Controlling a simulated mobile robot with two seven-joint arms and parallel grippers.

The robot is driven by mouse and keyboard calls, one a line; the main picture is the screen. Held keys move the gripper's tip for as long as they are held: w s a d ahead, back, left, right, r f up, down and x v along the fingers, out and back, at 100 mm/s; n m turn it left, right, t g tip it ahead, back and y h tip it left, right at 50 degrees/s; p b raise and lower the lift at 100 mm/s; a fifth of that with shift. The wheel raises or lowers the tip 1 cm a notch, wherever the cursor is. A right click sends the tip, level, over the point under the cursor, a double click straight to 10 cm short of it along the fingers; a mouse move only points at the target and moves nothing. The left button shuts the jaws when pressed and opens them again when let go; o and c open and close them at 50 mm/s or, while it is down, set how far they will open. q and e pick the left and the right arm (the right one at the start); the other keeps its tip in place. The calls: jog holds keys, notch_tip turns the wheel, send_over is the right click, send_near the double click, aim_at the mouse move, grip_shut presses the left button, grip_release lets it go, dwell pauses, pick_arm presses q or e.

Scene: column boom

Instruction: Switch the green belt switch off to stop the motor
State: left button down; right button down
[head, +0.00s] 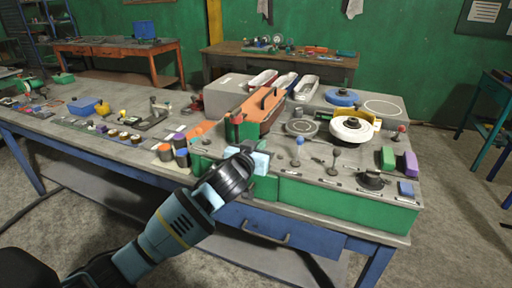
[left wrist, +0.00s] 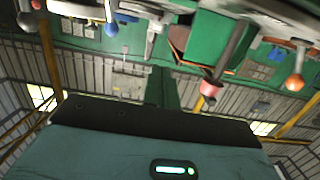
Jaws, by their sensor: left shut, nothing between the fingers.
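My left gripper (head: 262,163) is shut and empty, at the front edge of the green-sided machine bench (head: 330,203). A green block (head: 265,188) shows just below its fingers; I cannot tell whether they touch or whether this block is the belt switch. Another green block (head: 388,157) stands at the bench's right end, beside a purple block (head: 407,164). In the left wrist view, a narrow green upright piece (left wrist: 160,88) rises behind the dark gripper body; what it is remains unclear. My right gripper is in neither view.
Levers with a blue knob (head: 297,141) and a dark knob (head: 336,152) stand right of the gripper. Dark cylinders with coloured tops (head: 182,157) stand to its left. An orange guard (head: 262,110) and a white wheel (head: 352,129) are behind. A blue-framed drawer (head: 265,232) is below.

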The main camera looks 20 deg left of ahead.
pick_arm(q)
jog(key=shift+s+r, duration=0.35)
jog(key=shift+s, duration=0.55)
jog(key=shift+f, duration=0.1)
jog(key=s+d+f+m+g+h, duration=0.1)
jog(key=s+d+f+g, duration=0.1)
jog(key=s+f, duration=0.85)
jog(key=s+d+f+g+h, duration=0.15)
jog(key=s+f, duration=0.55)
jog(key=f, duration=0.7)
jog(key=s+f+g, duration=0.1)
jog(key=s+f, duration=0.3)
jog(key=s, duration=0.5)
jog(key=s+a+f+g, duration=0.1)
jog(key=s+f, duration=0.3)
jog(key=s, duration=0.4)
jog(key=s+f+g+y, duration=0.1)
jog(key=s+f, duration=0.3)
jog(key=s, duration=0.5)
jog(key=shift+s+a+f+m+g, duration=0.25)
jog(key=shift+s+a+m+g, duration=0.1)
jog(key=shift+g, duration=0.2)
